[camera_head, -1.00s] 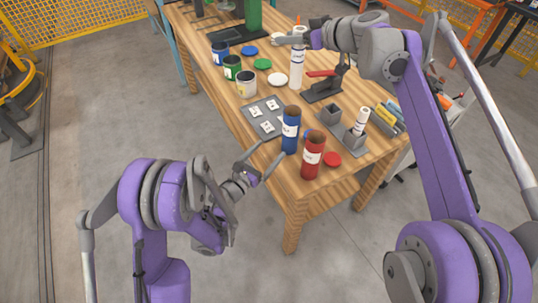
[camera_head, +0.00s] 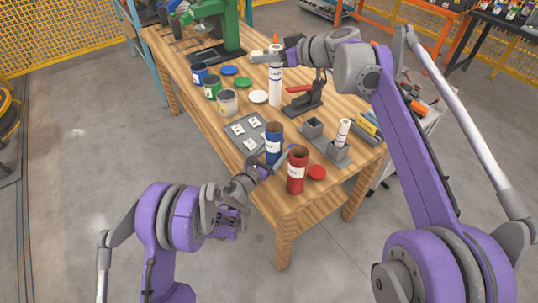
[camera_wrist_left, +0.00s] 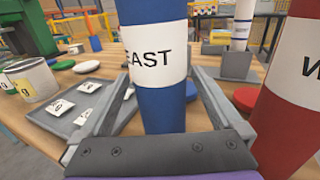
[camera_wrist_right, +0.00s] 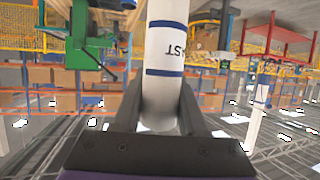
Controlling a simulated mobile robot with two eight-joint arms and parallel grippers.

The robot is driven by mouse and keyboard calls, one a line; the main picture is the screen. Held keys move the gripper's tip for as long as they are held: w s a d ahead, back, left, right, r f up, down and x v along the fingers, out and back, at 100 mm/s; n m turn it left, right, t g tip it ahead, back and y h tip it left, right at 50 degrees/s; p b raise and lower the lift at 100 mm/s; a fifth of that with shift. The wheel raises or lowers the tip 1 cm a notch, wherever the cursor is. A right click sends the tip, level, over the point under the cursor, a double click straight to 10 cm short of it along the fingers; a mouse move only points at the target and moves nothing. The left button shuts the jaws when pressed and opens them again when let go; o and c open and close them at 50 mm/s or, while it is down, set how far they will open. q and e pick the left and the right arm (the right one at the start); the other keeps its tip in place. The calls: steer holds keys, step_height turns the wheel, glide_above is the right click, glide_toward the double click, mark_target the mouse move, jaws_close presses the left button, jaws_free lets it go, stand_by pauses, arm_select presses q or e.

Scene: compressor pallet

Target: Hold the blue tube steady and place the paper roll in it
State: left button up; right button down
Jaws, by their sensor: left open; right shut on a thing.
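The blue tube (camera_head: 274,147) stands upright near the table's front corner. Its white label reads "EAST" in the left wrist view (camera_wrist_left: 155,110). My left gripper (camera_wrist_left: 160,78) is open, with one finger on each side of the tube. The white paper roll (camera_head: 275,85) with dark blue bands is upright, farther back than the tube. My right gripper (camera_head: 275,56) is shut on its upper part. The right wrist view shows the roll (camera_wrist_right: 165,45) between the fingers. I cannot tell whether its lower end touches the table.
A red tube (camera_head: 297,172) stands close right of the blue tube, beside a red lid (camera_head: 317,172). A grey card plate (camera_head: 245,130) lies to the left.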

arm_select(q)
steer(key=c, duration=1.4)
arm_select(e)
step_height(320, 180, down, 13)
stand_by(0.9)
steer(key=shift+c, duration=1.9)
jaws_free()
steer(key=v, duration=1.2)
